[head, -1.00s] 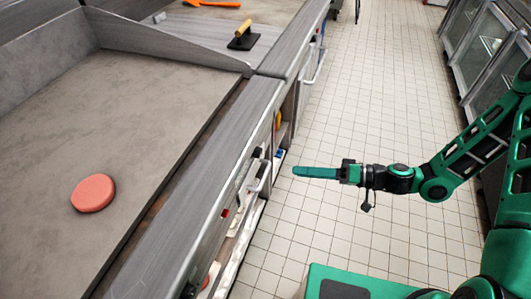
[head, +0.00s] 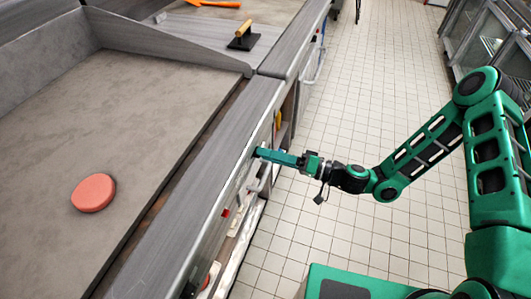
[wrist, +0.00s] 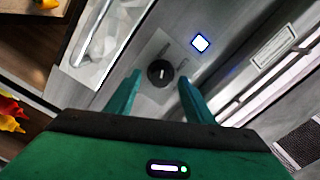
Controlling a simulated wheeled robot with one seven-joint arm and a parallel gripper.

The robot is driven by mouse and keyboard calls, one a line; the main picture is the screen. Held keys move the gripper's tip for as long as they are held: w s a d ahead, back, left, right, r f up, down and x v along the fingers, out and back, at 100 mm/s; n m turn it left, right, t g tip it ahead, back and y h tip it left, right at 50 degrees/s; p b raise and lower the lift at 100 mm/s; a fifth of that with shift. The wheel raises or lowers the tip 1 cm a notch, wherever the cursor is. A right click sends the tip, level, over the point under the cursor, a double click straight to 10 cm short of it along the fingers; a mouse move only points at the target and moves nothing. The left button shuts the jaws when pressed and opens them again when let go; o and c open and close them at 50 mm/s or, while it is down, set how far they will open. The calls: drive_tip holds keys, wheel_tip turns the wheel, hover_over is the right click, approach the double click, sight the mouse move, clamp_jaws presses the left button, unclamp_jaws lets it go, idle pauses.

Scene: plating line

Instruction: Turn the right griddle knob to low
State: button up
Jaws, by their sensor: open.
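A round black knob (wrist: 160,73) with a short white pointer mark sits on a grey metal panel in the wrist view, on a paler plate with small markings too fine to read. My gripper (wrist: 160,80) is open, with one green finger to each side of the knob in that view. I cannot tell whether the fingers touch it. In the head view my gripper (head: 263,153) reaches the front panel of the griddle (head: 150,110), and the knob there cannot be made out behind the fingers and counter edge.
A pink patty (head: 93,193) lies on the griddle plate. A square blue-lit light (wrist: 201,43) is beside the knob. A handle bar (head: 262,180) juts from the front near my gripper. The tiled floor (head: 345,110) is clear.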

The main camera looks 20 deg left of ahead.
drive_tip(key=shift+a, duration=0.85)
drive_tip(key=c, duration=1)
drive_tip(key=shift+o, duration=0.2)
drive_tip(key=shift+m, duration=0.4)
drive_tip(key=m, duration=1.1)
drive_tip(key=shift+w, duration=0.15)
